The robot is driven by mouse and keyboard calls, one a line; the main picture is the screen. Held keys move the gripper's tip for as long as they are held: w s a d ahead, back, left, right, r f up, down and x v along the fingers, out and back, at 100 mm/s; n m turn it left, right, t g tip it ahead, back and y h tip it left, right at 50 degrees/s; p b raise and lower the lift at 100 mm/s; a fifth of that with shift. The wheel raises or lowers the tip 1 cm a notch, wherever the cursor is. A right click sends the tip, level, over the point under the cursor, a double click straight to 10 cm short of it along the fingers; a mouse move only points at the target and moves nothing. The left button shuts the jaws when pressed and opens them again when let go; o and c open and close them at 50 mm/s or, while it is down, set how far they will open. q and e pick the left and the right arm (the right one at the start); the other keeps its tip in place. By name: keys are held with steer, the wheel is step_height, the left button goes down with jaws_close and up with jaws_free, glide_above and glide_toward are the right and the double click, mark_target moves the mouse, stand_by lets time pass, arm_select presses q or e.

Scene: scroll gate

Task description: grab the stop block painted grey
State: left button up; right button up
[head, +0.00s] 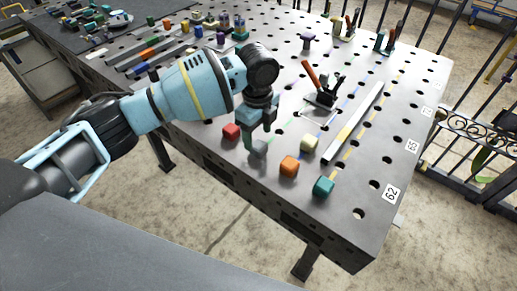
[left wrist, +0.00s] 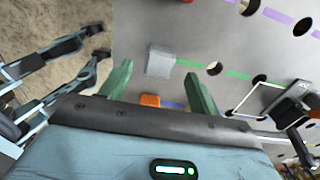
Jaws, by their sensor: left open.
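The grey stop block (head: 260,149) sits near the front edge of the metal table, between a red block (head: 231,131) and an orange block (head: 289,166). My left gripper (head: 262,128) is open and empty, pointing down close to the grey block and partly hiding it in the head view. In the left wrist view, the grey block (left wrist: 160,61) lies ahead of the gap between the green fingertips (left wrist: 160,83), at the end of a green line. The orange block also shows there (left wrist: 150,100), partly covered by the gripper body. My right gripper does not show clearly.
A pale yellow block (head: 309,143) and a teal block (head: 324,187) stand right of the grey one. A red-handled clamp (head: 322,90) and a long metal bar (head: 353,124) lie behind. Several small blocks and bars fill the table's far left.

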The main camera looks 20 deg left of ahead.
mark_target(259, 144)
arm_select(q)
steer(key=shift+d+f, duration=0.1)
steer(key=shift+f, duration=1.75)
steer(key=c, duration=1.2)
steer(key=shift+c, duration=0.2)
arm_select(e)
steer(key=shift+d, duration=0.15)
arm_select(q)
steer(key=shift+r, duration=0.1)
